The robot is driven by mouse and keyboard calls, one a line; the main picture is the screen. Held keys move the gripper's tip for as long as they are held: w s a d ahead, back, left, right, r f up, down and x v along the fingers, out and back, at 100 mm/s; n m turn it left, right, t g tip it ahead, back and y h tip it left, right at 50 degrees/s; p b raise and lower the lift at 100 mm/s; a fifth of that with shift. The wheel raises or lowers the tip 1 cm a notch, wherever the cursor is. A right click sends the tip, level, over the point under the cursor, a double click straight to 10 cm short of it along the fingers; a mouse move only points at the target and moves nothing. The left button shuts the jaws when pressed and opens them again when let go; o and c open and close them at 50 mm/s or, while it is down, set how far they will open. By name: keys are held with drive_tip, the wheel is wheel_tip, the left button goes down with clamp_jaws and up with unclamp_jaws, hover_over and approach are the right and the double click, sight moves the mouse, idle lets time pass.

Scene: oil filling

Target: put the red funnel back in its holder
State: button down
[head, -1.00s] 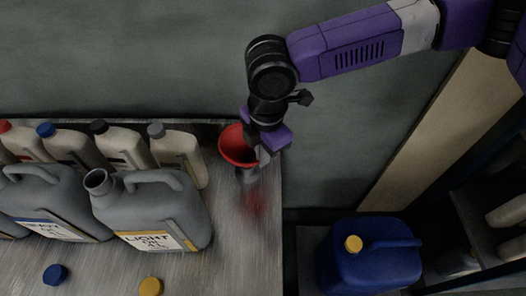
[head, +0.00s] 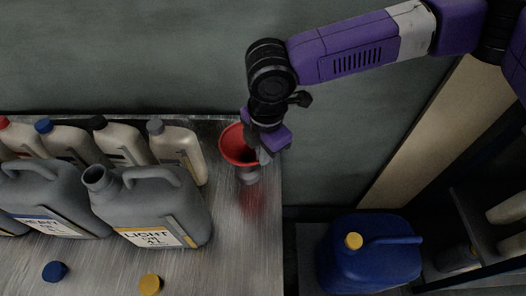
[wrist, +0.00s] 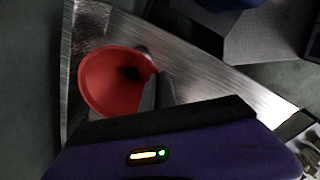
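The red funnel (head: 236,147) is near the right end of the metal bench, its wide mouth facing up and a little tilted. It also shows in the wrist view (wrist: 105,82), left of the fingers. A small grey holder (head: 249,176) is directly below it. Whether the spout is inside the holder is hidden. My gripper (head: 264,155) is at the funnel's right side. In the wrist view its fingers (wrist: 158,92) are close together, with the funnel's right rim between them. They appear shut on that rim.
Grey oil jugs (head: 150,208) and several pale bottles (head: 180,150) stand left of the funnel. A blue cap (head: 55,271) and a yellow cap (head: 150,285) lie in front. A blue canister (head: 368,262) stands lower, right of the bench. The bench around the holder's front is clear.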

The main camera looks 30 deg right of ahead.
drive_tip(key=shift+f, duration=0.3)
drive_tip(key=c, duration=1.6)
unclamp_jaws()
drive_tip(key=shift+r, duration=0.1)
wheel_tip(320, 180, up, 8)
drive_tip(key=shift+s+f, duration=0.2)
drive_tip(key=shift+s, duration=0.15)
